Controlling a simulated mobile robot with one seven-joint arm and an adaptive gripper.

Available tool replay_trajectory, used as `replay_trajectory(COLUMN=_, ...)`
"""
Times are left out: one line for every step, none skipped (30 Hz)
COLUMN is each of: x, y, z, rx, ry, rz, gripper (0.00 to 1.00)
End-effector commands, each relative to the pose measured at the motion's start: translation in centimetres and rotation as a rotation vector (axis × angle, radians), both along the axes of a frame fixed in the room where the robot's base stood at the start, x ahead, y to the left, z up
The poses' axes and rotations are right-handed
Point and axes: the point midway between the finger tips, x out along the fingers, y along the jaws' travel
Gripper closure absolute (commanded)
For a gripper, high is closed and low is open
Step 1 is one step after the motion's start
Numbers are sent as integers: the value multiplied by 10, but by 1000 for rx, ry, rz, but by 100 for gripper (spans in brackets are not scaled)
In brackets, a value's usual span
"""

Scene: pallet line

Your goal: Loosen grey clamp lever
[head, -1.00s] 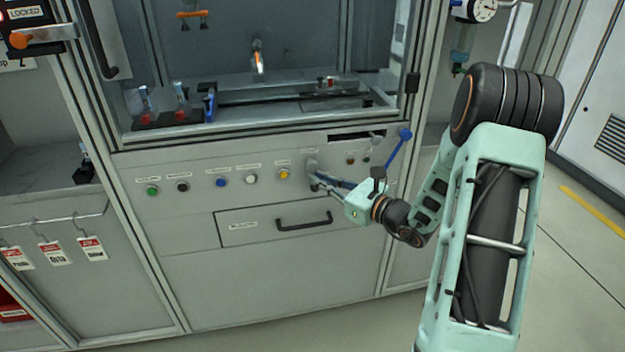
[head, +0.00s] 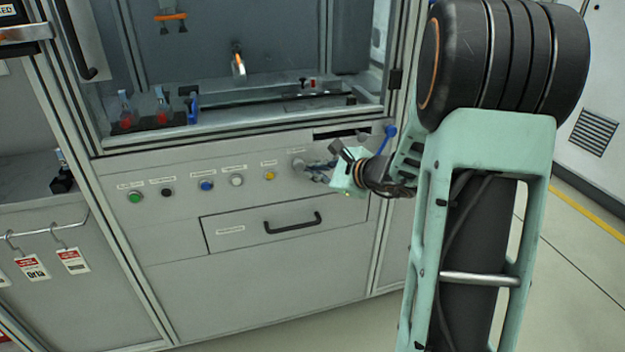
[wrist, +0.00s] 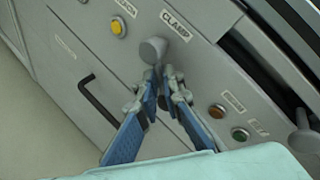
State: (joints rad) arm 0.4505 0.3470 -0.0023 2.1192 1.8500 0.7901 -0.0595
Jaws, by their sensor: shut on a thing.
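The grey clamp lever (wrist: 152,50) has a round hub on the cabinet's front panel, below the label CLAMP in the wrist view. Its hub also shows in the head view (head: 298,164), at the right end of the button row. My gripper (wrist: 159,77) has its blue fingers close together just below the hub. It is shut on the lever's arm, which is mostly hidden between the fingertips. In the head view my gripper (head: 320,173) reaches the hub from the right, with its body slightly lower than the hub.
A yellow button (head: 270,175) sits left of the hub. A drawer with a black handle (head: 292,224) lies below.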

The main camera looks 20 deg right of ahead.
Motion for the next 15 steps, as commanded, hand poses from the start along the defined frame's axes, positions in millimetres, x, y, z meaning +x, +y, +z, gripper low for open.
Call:
replay_trajectory(x=0, y=0, z=-1, rx=-32, ry=-2, rz=-1, gripper=100)
replay_trajectory(x=0, y=0, z=0, rx=-49, ry=-2, rz=0, gripper=100)
replay_trajectory(x=0, y=-1, z=0, rx=-70, ry=-2, rz=0, gripper=100)
replay_trajectory(x=0, y=-1, z=1, rx=-85, ry=-2, rz=0, gripper=100)
replay_trajectory(x=0, y=-1, z=1, rx=-100, ry=-1, rz=0, gripper=100)
replay_trajectory(x=0, y=-2, z=2, rx=-115, ry=-1, rz=-1, gripper=100)
replay_trajectory(x=0, y=-2, z=2, rx=-126, ry=0, rz=-2, gripper=100)
replay_trajectory(x=0, y=-2, z=3, rx=-135, ry=0, rz=-1, gripper=100)
replay_trajectory(x=0, y=-2, z=4, rx=-147, ry=-1, rz=-1, gripper=100)
replay_trajectory(x=0, y=-2, z=4, rx=-154, ry=-1, rz=-1, gripper=100)
replay_trajectory(x=0, y=-2, z=4, rx=-162, ry=0, rz=-2, gripper=100)
replay_trajectory(x=0, y=-3, z=4, rx=-170, ry=1, rz=-2, gripper=100)
replay_trajectory(x=0, y=-3, z=5, rx=-173, ry=1, rz=-2, gripper=100)
replay_trajectory(x=0, y=-3, z=5, rx=-177, ry=1, rz=-2, gripper=100)
replay_trajectory(x=0, y=-3, z=5, rx=-181, ry=1, rz=-2, gripper=100)
